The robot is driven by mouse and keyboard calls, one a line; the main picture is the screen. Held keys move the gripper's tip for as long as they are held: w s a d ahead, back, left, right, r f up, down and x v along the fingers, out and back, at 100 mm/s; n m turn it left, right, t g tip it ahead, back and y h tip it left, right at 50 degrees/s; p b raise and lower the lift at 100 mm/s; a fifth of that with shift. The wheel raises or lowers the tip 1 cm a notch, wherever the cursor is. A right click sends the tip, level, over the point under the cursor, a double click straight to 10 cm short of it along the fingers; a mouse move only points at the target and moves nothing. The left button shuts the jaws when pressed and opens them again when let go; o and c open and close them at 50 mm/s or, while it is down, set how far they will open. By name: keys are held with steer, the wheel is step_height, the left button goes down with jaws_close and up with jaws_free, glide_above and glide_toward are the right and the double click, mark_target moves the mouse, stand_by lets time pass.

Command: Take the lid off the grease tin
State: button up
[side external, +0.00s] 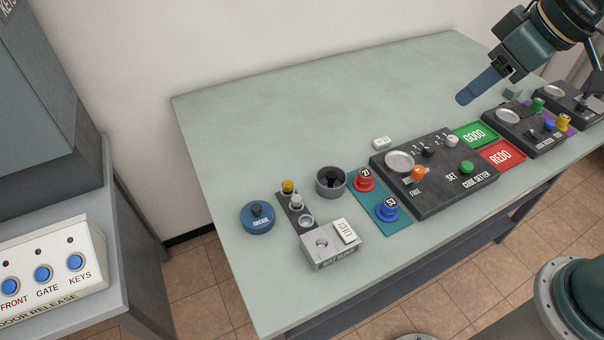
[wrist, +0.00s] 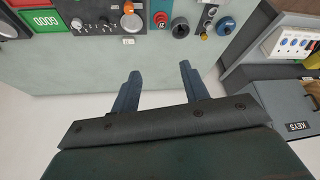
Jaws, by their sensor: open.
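The grease tin (side external: 257,217) is a round blue tin with a label and a dark knob on top. It stands upright at the near left of the table, its lid seated on it. It also shows as a blue disc near the top right of the wrist view (wrist: 226,25). My gripper (side external: 478,88) is open and empty, above the far right part of the table, well apart from the tin. In the wrist view its two blue fingers (wrist: 159,70) are spread with nothing between them.
Right of the tin are a dark strip with small pegs (side external: 295,203), a grey round dish with a black knob (side external: 331,182) and a grey block (side external: 330,247). Farther right is a black code setter panel (side external: 440,182). The table's back left is clear.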

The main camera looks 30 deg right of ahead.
steer(key=w+a+f+n, duration=0.2)
steer(key=w+a+f, duration=0.2)
steer(key=a, duration=0.4)
steer(key=w+a+f+n+g+y, duration=0.1)
steer(key=w+a+f+n, duration=0.1)
steer(key=w+a+f, duration=0.2)
steer(key=w+a+f+n, duration=0.1)
steer(key=w+a+f, duration=0.3)
steer(key=a+f, duration=0.4)
steer(key=a, duration=0.6)
steer(key=shift+a+f+n+g+y, duration=0.15)
steer(key=shift+f+n+g+y, duration=0.05)
steer(key=shift+n+g+y, duration=0.2)
glide_above(257, 207)
steer(key=s+d, duration=0.2)
steer(key=shift+w+a+f, duration=0.1)
steer(key=shift+a+f, duration=0.05)
steer(key=shift+f, duration=3.85)
steer(key=shift+x, duration=2.6)
steer(key=shift+w, duration=0.1)
steer(key=shift+r, duration=0.1)
